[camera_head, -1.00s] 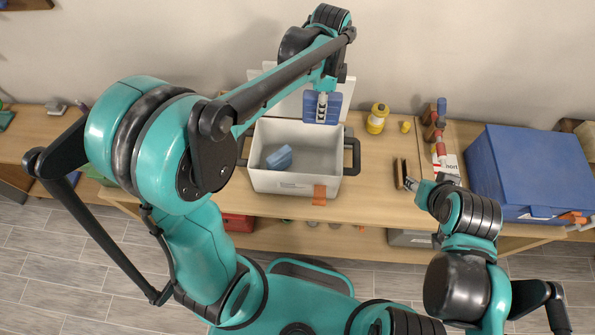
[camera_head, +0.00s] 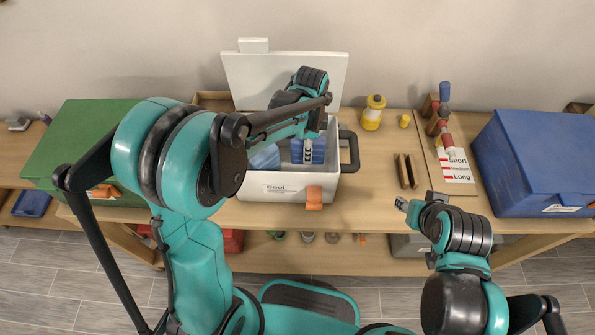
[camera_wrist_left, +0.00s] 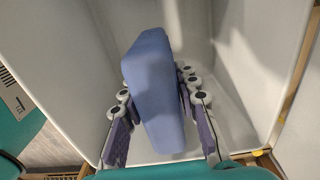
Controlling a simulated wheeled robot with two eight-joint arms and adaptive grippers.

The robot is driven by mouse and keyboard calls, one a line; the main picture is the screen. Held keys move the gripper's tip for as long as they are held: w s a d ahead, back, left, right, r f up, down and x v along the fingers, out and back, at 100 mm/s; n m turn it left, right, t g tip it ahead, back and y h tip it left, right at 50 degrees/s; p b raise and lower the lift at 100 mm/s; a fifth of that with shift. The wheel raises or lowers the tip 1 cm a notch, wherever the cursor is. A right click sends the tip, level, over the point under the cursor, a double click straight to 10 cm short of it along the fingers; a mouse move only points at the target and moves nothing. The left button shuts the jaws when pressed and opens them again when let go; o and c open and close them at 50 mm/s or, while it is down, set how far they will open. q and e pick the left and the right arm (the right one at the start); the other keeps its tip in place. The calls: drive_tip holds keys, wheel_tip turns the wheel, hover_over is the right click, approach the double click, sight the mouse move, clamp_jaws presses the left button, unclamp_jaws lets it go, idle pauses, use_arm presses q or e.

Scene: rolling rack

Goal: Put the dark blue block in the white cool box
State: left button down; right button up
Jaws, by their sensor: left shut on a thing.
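The dark blue block (camera_head: 296,151) is inside the open white cool box (camera_head: 349,135), partly hidden by my left gripper (camera_head: 312,150). My left gripper is shut on it, with a finger on each side. In the left wrist view the block (camera_wrist_left: 155,88) looks lighter blue and stands tilted between the fingers (camera_wrist_left: 160,115), with white box walls around it. The bottom of the block is hidden. My right gripper (camera_head: 402,204) is low in front of the table's front edge; its finger gap does not show clearly.
A lighter blue block (camera_head: 265,158) lies in the box's left part. The raised white lid (camera_head: 285,75) stands behind. A green case (camera_head: 75,145) is left, a blue case (camera_head: 540,165) right.

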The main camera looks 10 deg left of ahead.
use_arm(q)
wheel_tip(320, 180, down, 7)
drive_tip(key=shift+f+b, duration=0.15)
drive_tip(key=shift+b, duration=1)
drive_tip(key=shift+f, duration=0.15)
drive_tip(key=c, duration=1.1)
unclamp_jaws()
drive_tip(key=shift+c, duration=0.2)
